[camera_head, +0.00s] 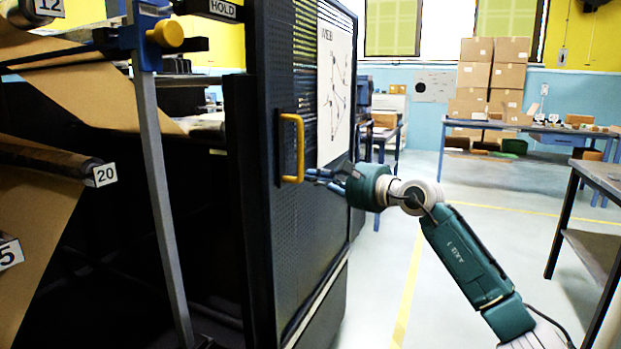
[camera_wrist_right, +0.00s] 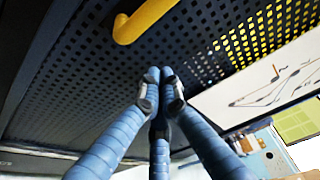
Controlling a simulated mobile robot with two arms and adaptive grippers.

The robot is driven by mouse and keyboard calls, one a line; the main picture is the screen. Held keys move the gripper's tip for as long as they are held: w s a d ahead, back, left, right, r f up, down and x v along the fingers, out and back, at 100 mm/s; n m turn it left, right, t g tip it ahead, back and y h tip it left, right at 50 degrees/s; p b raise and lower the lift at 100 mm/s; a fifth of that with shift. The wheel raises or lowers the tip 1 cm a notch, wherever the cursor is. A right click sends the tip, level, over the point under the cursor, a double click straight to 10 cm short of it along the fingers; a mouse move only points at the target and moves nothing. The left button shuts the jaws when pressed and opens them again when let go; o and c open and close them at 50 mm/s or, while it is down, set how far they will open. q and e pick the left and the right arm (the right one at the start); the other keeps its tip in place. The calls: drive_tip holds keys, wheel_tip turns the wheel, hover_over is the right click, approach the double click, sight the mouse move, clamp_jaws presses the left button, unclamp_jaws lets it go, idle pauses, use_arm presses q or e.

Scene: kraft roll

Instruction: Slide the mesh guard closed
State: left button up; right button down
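The mesh guard (camera_head: 285,225) is a tall dark perforated panel on the right side of the machine, with a yellow bar handle (camera_head: 297,148) near its left edge. The open side of the machine shows to its left. My right gripper (camera_head: 310,177) is at the lower end of the handle, to its right. In the right wrist view, its blue fingers (camera_wrist_right: 160,85) come together at the tips with nothing seen between them. The handle (camera_wrist_right: 143,20) is beyond the fingertips there, apart from them in the picture, in front of the mesh (camera_wrist_right: 215,65). My left gripper is out of view.
Paper rolls with number tags (camera_head: 105,174) and a grey upright bar (camera_head: 158,190) with a yellow knob stand at the left. A poster (camera_head: 335,85) is on the guard. A grey workbench (camera_head: 600,180) is at the right.

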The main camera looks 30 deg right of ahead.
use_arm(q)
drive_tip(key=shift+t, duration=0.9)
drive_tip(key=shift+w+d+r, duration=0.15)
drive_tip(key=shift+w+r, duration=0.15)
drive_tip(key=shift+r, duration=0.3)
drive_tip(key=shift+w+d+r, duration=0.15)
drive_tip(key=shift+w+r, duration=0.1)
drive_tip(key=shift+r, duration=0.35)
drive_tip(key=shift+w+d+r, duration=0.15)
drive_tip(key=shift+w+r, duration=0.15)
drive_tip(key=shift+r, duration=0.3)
use_arm(e)
drive_tip(key=shift+s+a+r, duration=0.2)
drive_tip(key=shift+s+a, duration=0.45)
drive_tip(key=shift+a, duration=0.1)
drive_tip(key=shift+s+a+r, duration=0.2)
drive_tip(key=shift+s+a, duration=0.45)
drive_tip(key=shift+a, duration=0.05)
